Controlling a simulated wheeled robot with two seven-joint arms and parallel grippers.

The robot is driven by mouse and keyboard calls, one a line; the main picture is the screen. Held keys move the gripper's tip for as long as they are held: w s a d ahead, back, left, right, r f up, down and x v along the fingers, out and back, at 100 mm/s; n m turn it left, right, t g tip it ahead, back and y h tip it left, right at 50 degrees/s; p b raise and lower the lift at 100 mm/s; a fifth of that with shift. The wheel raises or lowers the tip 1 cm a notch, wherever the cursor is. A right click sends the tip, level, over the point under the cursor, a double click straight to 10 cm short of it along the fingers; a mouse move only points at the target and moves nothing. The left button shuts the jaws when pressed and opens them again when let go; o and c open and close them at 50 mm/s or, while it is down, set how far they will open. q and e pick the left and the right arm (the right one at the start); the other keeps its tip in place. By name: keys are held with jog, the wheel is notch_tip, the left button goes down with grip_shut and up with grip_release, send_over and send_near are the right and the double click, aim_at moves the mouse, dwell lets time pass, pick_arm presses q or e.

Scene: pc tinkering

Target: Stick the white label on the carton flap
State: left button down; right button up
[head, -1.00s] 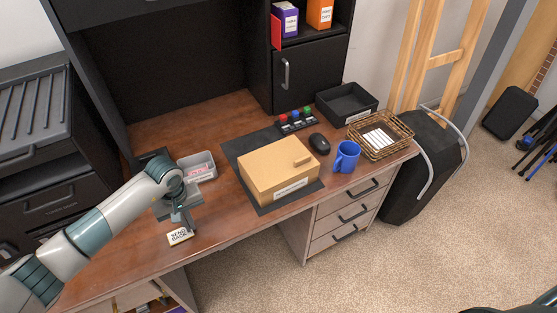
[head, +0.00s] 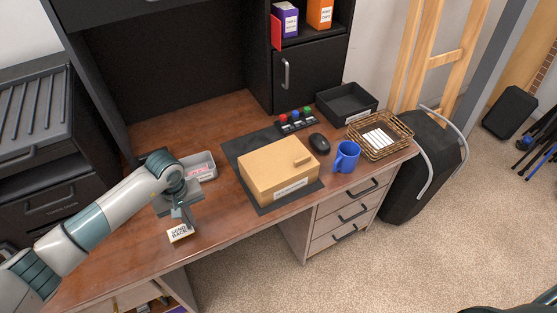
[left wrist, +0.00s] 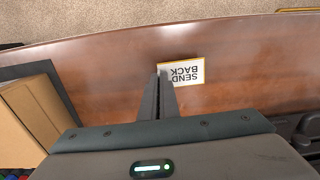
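The white label with SEND BACK printed on it (head: 180,233) has a yellowish edge and is at the tips of my left gripper (head: 178,218), near the desk's front edge. In the left wrist view the fingers of my left gripper (left wrist: 162,75) are together, with the label (left wrist: 181,72) at their tips. The gripper is shut on the label's edge. The brown carton (head: 278,168) sits on a dark mat to the right, clear of the gripper. It shows in part at the left of the wrist view (left wrist: 35,115). My right gripper is not seen.
A grey tray (head: 210,170) with a pinkish item stands behind the gripper. A blue mug (head: 346,157), a black mouse (head: 319,143), a wicker basket (head: 402,145) and a black bin (head: 346,112) are right of the carton. Bare desk lies between label and mat.

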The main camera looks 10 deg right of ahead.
pick_arm(q)
jog(key=shift+d+r, duration=0.2)
jog(key=shift+r, duration=0.5)
dwell(0.4)
jog(key=shift+r+p, duration=1)
jog(key=shift+r, duration=1.5)
